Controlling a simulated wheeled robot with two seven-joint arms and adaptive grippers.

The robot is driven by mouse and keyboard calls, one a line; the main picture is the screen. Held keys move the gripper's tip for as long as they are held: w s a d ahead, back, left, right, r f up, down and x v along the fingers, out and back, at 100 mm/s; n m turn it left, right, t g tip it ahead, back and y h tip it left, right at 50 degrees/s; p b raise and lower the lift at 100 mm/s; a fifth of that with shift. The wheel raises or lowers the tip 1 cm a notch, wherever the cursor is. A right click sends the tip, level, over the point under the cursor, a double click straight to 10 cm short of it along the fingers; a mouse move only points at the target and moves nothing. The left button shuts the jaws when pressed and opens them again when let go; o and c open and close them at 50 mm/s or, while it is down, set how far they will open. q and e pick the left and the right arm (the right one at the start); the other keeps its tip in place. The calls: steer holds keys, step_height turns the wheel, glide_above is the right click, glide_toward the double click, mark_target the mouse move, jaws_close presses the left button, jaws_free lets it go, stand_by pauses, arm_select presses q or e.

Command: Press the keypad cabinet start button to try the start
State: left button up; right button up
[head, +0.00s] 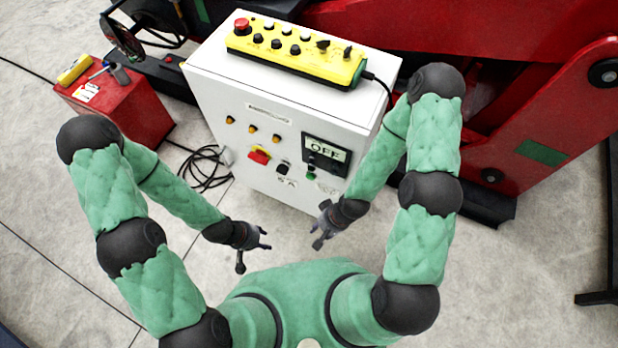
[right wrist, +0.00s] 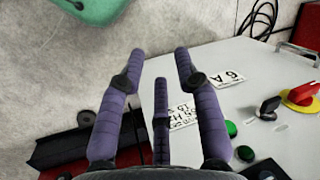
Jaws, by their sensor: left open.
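The white keypad cabinet (head: 240,120) stands in front of me. My left gripper (head: 254,252) is open and empty, low before the cabinet.
A red-and-yellow rotary switch (head: 259,155) and a black knob (head: 283,168) sit left of the green button. A yellow pendant (head: 295,50) lies on the cabinet top. A red box (head: 120,105) stands left, red machinery (head: 560,100) right. Cable coils lie on the floor.

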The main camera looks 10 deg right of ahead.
jaws_close()
stand_by(1.0)
